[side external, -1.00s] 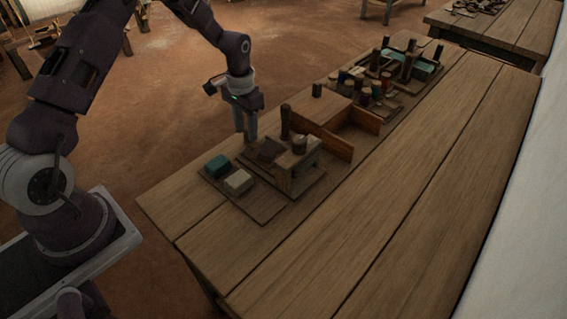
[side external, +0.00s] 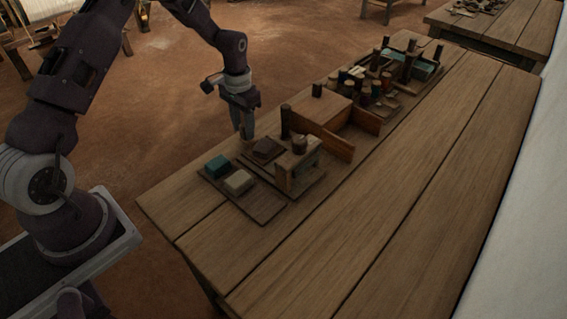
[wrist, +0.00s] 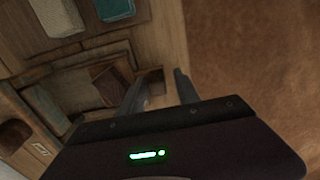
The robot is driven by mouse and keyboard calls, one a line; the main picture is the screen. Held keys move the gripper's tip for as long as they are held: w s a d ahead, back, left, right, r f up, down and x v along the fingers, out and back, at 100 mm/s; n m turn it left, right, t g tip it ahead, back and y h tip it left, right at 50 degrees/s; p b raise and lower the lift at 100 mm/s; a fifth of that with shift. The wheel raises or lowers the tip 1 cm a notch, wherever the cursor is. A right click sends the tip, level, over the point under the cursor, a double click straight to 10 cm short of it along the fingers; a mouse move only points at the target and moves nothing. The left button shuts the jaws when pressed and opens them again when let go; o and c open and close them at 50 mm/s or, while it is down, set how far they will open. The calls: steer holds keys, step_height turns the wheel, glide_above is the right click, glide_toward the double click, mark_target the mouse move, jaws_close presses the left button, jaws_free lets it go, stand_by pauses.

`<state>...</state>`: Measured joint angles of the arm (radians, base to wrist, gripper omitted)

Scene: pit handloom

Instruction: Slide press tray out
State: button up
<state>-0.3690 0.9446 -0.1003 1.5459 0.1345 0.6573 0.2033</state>
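The wooden press (side external: 298,162) stands on a board near the table's left edge, with a round dark knob on top. A dark brown block (side external: 268,148) lies on the press tray on the side facing my gripper; it also shows tilted in the wrist view (wrist: 112,84). The tray (wrist: 84,88) extends out from under the press frame. A small wooden handle (wrist: 152,80) is at the tray's outer end. My gripper (side external: 243,136) points down beside that end. Its fingers (wrist: 160,84) are apart on either side of the handle, with a visible gap at the right finger.
A teal block (side external: 217,166) and a pale block (side external: 238,182) sit on a low board (side external: 262,204) in front of the press. A dark post (side external: 286,122) stands close behind the tray. An open wooden box (side external: 322,112) and several spools lie farther back. The table's right side is clear.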

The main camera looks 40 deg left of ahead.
steer(key=shift+o, duration=0.8)
steer(key=shift+r, duration=3.25)
steer(key=shift+d+r, duration=0.1)
steer(key=shift+r, duration=0.2)
steer(key=s+d+r+t, duration=0.1)
steer(key=s+d+r, duration=0.4)
steer(key=r, duration=0.4)
steer(key=s+d+r+t, duration=0.25)
steer(key=s+r, duration=0.35)
steer(key=r, duration=0.3)
steer(key=s+d+r+t, duration=0.1)
steer(key=s+d, duration=0.2)
steer(key=s, duration=0.6)
steer(key=s+d+r+t, duration=0.1)
steer(key=s+d, duration=0.2)
steer(key=s, duration=0.7)
steer(key=shift+d+r, duration=0.2)
steer(key=shift+r, duration=0.05)
